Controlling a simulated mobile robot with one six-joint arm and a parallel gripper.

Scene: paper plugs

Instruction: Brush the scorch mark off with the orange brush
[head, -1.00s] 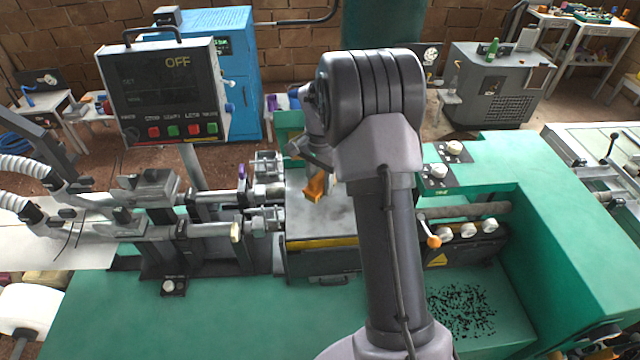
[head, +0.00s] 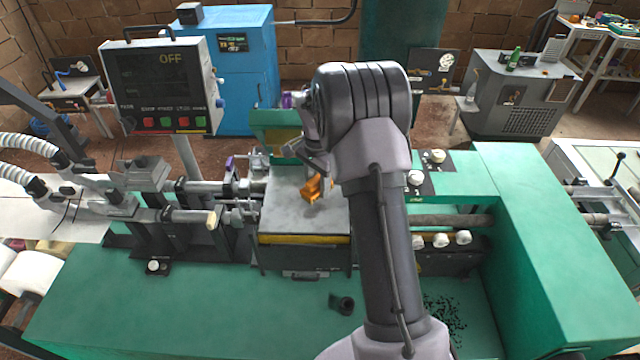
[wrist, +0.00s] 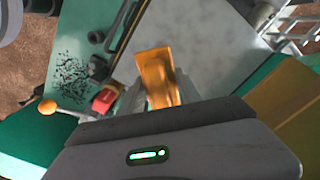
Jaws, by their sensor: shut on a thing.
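My gripper (head: 320,178) is shut on the orange brush (head: 312,190), low over the flat grey plate (head: 290,218) of the machine. In the wrist view the brush (wrist: 156,78) sits between my two finger tips (wrist: 160,98), its broad end pointing away from my gripper over the grey plate (wrist: 205,45). I cannot tell whether the brush touches the plate. The plate looks mottled grey; I cannot make out a distinct scorch mark, and my arm hides the plate's right part in the head view.
Clamps and rods (head: 235,195) stand close at the plate's left. A control panel (head: 160,88) reading OFF rises behind them. White knobs (head: 440,240) line the right. A dark ring-like part (head: 342,303) lies on the green bed (head: 200,310), whose front left is clear.

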